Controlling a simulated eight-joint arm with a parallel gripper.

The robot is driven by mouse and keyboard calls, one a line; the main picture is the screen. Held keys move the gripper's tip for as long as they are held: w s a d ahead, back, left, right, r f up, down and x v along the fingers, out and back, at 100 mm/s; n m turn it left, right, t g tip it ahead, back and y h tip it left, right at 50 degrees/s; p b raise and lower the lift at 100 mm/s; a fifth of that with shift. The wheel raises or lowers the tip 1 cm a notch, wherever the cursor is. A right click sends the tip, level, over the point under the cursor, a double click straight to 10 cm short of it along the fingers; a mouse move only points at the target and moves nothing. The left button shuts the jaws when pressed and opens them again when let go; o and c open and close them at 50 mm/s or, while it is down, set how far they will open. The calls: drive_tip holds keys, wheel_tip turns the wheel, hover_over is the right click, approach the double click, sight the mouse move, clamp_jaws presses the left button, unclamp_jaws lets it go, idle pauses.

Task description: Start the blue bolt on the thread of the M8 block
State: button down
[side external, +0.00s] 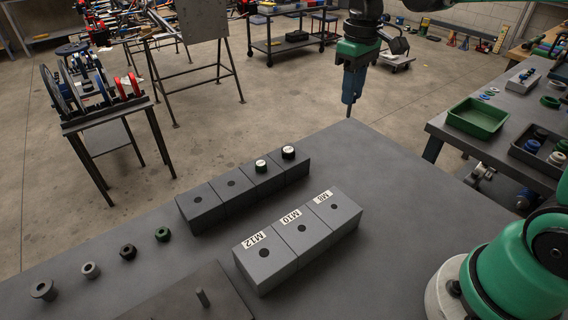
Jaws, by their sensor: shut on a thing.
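The M8 block (347,213) is the far right one of three grey labelled blocks on the dark table. Its top hole looks empty. My gripper (353,84) hangs above the table's far edge, beyond and above the M8 block in the picture and well apart from it. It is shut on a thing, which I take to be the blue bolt. A blue section and a thin dark tip (349,112) show at its lower end, pointing down. I cannot tell where the fingers end and the bolt begins.
A plate with a peg (201,297) is at front.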

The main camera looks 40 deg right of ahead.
drive_tip(key=shift+d+r+m, duration=0.2)
drive_tip(key=shift+r+m, duration=0.25)
drive_tip(key=shift+m, duration=0.35)
drive_tip(key=s+a+f+n, duration=0.1)
drive_tip(key=s+a+f, duration=0.7)
drive_tip(key=a, duration=0.3)
drive_tip(key=shift+s, duration=0.3)
drive_tip(key=shift+f, duration=0.3)
drive_tip(key=shift+f, duration=1.9)
drive_tip(key=shift+f, duration=0.1)
